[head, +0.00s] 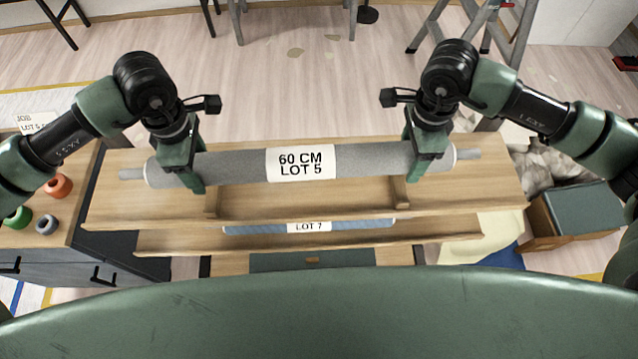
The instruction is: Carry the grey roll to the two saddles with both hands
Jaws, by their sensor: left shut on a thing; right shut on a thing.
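The grey roll (375,160) lies level across the view, with a white label reading "60 CM LOT 5" and a thin core end showing on each side. My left gripper (188,180) is shut on the roll near its left end. My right gripper (420,167) is shut on it near its right end. The roll is above a wooden shelf (300,207); I cannot tell whether it touches the shelf. I cannot make out the two saddles for certain; two small wooden blocks on the shelf show partly beneath the roll.
A blue roll labelled "LOT 7" (260,229) lies on a lower shelf. A wooden-topped cabinet (80,225) with orange, green and grey small rolls stands at left. A wooden box (545,225) stands at right. A stepladder (520,40) and stool legs are behind, with open floor between.

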